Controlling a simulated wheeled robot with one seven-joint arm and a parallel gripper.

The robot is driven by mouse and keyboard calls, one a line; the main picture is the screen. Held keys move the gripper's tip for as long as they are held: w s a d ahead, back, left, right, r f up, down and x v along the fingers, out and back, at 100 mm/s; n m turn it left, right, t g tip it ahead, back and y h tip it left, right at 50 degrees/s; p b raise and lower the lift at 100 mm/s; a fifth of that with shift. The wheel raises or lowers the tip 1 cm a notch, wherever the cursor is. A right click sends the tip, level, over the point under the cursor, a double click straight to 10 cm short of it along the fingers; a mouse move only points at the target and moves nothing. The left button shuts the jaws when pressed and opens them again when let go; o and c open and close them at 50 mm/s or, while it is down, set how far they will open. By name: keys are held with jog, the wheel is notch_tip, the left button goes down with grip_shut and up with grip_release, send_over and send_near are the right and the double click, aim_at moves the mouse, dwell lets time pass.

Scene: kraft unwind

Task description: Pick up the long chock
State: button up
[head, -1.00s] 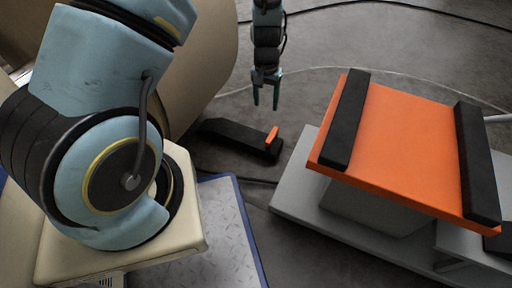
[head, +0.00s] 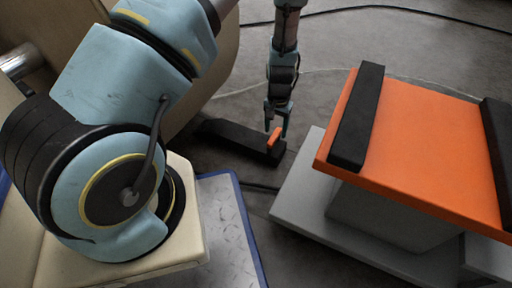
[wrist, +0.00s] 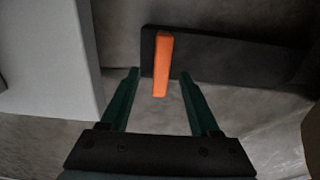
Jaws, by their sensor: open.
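A long dark chock (head: 232,136) lies on the floor between the big brown roll and the grey base. It has an upright orange grip (head: 274,137) at its near right end. In the wrist view the dark chock (wrist: 235,58) runs to the right, and its orange grip (wrist: 162,62) stands near its left end. My gripper (head: 277,126) is open and points down just above the orange grip. In the wrist view my gripper (wrist: 159,78) has its fingertips on either side of the grip, with gaps showing. Nothing is held.
An orange platform (head: 420,140) with black bars (head: 358,115) stands on a grey base (head: 300,205) close to the right of the chock. The big brown roll (head: 222,65) is at left. A blue-edged metal plate (head: 222,225) lies in front. Cables cross the floor behind.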

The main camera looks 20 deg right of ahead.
aim_at(275, 136)
notch_tip(275, 136, down, 4)
jog(key=shift+a+f+b, duration=0.1)
jog(key=shift+b, duration=1)
grip_shut()
